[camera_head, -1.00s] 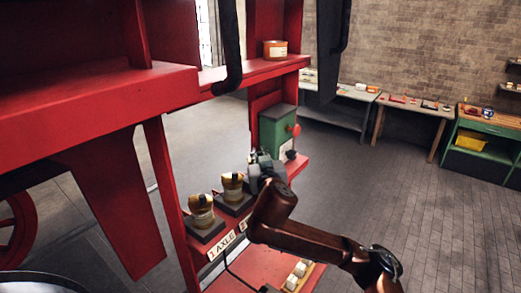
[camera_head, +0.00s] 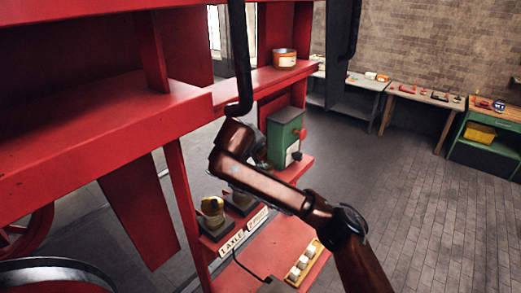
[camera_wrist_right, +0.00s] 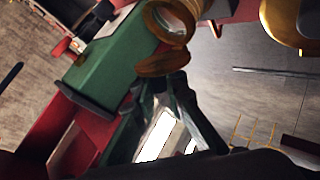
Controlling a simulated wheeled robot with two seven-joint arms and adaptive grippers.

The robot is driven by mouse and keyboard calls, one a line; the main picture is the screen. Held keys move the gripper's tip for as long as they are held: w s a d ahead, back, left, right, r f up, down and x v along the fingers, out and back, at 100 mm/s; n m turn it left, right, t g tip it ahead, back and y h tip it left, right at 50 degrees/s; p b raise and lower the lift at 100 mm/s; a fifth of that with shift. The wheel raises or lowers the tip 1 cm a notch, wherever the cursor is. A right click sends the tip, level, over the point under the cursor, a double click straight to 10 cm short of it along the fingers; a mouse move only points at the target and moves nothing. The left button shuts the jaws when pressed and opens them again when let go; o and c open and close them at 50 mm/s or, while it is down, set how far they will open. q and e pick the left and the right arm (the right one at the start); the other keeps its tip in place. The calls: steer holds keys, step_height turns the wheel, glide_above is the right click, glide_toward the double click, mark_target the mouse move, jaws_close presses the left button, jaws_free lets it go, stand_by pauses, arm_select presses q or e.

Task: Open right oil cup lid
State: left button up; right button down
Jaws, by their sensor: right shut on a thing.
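Brass oil cups stand on the red shelf behind the "1 AXLE" label. The nearer cup (camera_head: 212,208) is clear to see; the second cup (camera_head: 240,197) is partly hidden by my right arm. In the right wrist view, a round brass rim (camera_wrist_right: 167,22) has a brass lid-like piece (camera_wrist_right: 163,63) beside it, at the fingertips. My right gripper (camera_wrist_right: 172,84) is shut on this brass piece. In the head view the right gripper is mostly hidden behind its own arm. My left gripper is not in view.
A green box (camera_head: 284,136) with a red knob stands close behind the right gripper. A dark hanging pipe (camera_head: 241,60) comes down near my right wrist. Red beams (camera_head: 100,130) fill the left. The floor to the right is clear.

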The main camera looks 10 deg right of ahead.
steer(key=shift+w+a+r+n+g+h, duration=0.2)
steer(key=shift+w+n+g+h, duration=0.2)
steer(key=shift+g+h, duration=0.15)
steer(key=shift+w+a+f+n+g+h, duration=0.35)
steer(key=shift+n+g+h, duration=0.1)
steer(key=shift+g, duration=0.3)
steer(key=shift+w+a+f+n+g+h, duration=0.3)
steer(key=shift+n+g+h, duration=0.15)
steer(key=shift+g, duration=0.25)
steer(key=c, duration=1.9)
jaws_free()
steer(key=shift+w, duration=0.1)
steer(key=shift+c, duration=0.2)
steer(key=shift+d, duration=0.1)
